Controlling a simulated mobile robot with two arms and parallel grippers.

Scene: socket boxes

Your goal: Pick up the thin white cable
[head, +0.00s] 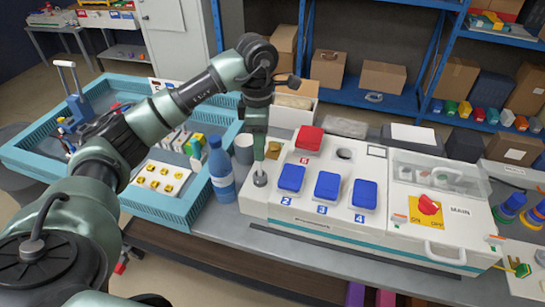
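My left arm reaches in from the left and bends down. Its gripper (259,172) is above the left end of the white socket panel (330,229), just right of a blue bottle (221,168). The fingers are small and partly hidden by their own link, so I cannot tell whether they are open or shut, or whether they hold anything. I cannot make out a thin white cable for certain. A small pale looped item (374,97) lies on the blue shelf behind, too small to identify. My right gripper is not in view.
The panel carries a red box (309,138), blue boxes (327,186) and a red MAIN switch (429,205) near a clear cover. A teal tray (152,205) with yellow parts lies left. Spools (510,206) stand at the right edge.

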